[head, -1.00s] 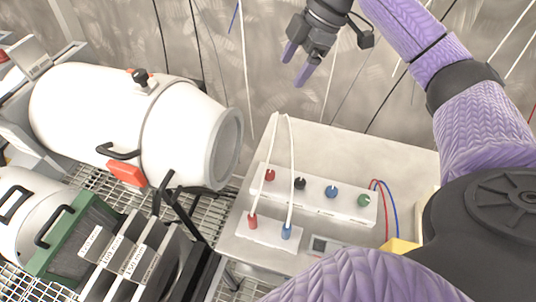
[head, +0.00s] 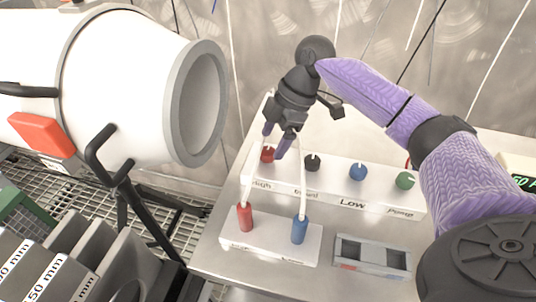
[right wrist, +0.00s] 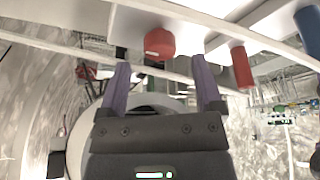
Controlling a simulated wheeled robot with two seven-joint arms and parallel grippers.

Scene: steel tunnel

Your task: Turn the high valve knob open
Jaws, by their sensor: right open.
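The high valve knob is the small red knob (head: 268,154) at the left end of a white valve strip (head: 335,186), above the label "High". My right gripper (head: 275,143) is open, with its purple fingers pointing down at this knob and partly covering it. In the right wrist view, the red knob (right wrist: 160,43) shows just beyond and between the open fingertips (right wrist: 161,62). Nothing is between the fingers themselves, and I cannot tell whether they touch the knob. My left gripper is out of view.
A black knob (head: 312,162), a blue knob (head: 358,172) and a green knob (head: 405,180) follow along the strip. White hoses rise from a red plug (head: 245,218) and a blue plug (head: 299,230) in front, close to the gripper. A large white cylinder (head: 125,80) stands left.

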